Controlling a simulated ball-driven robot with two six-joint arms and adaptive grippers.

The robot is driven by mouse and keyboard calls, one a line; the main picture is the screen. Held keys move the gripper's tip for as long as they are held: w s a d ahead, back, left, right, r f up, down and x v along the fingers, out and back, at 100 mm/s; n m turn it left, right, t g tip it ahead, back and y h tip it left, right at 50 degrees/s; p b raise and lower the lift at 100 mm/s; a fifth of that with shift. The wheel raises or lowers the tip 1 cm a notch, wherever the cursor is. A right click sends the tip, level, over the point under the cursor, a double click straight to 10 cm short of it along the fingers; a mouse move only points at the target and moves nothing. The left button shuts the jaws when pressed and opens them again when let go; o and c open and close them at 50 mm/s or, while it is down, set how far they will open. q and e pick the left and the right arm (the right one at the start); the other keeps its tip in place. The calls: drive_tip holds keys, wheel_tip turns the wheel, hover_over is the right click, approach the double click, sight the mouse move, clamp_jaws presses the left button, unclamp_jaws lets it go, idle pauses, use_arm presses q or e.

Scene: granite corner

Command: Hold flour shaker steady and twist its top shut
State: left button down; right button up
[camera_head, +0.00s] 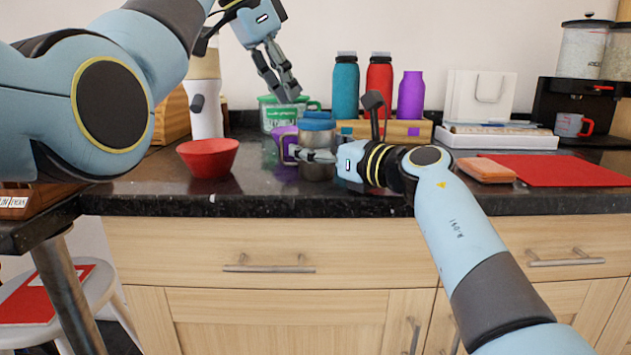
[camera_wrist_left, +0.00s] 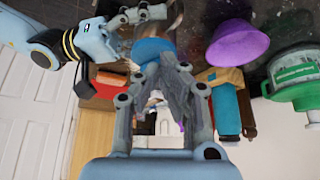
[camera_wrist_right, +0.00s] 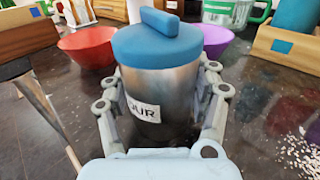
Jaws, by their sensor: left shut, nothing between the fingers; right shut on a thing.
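The flour shaker is a metal can (camera_head: 317,168) with a blue top (camera_head: 318,121), upright on the dark counter. In the right wrist view its can (camera_wrist_right: 165,105) carries a white label, partly cut off from sight, and its blue top (camera_wrist_right: 158,45) has a raised bar. My right gripper (camera_head: 318,157) is shut on the can from the side; its fingers (camera_wrist_right: 160,105) lie on both sides of it. My left gripper (camera_head: 290,94) is shut and empty, pointing down above and left of the top, apart from it. The left wrist view shows the blue top (camera_wrist_left: 152,47) beyond the fingers.
Teal (camera_head: 345,88), red (camera_head: 379,82) and purple (camera_head: 411,96) bottles line the back. A brown sponge-like block (camera_head: 486,170) and red mat (camera_head: 570,170) lie right.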

use_arm(q)
drive_tip(key=shift+f, duration=1.65)
drive_tip(key=shift+w+d, duration=0.2)
drive_tip(key=shift+d, duration=0.4)
drive_tip(key=shift+s+d, duration=0.25)
drive_tip(key=shift+s, duration=0.2)
drive_tip(key=shift+a, duration=0.1)
idle(0.4)
drive_tip(key=shift+s+a, duration=0.2)
drive_tip(key=shift+s, duration=0.05)
drive_tip(key=shift+r, duration=0.2)
wheel_tip(320, 180, up, 6)
hover_over(301, 121)
drive_tip(key=a, duration=0.1)
drive_tip(key=shift+s+a+f, duration=0.1)
drive_tip(key=shift+s+f, duration=0.1)
drive_tip(key=shift+s, duration=0.2)
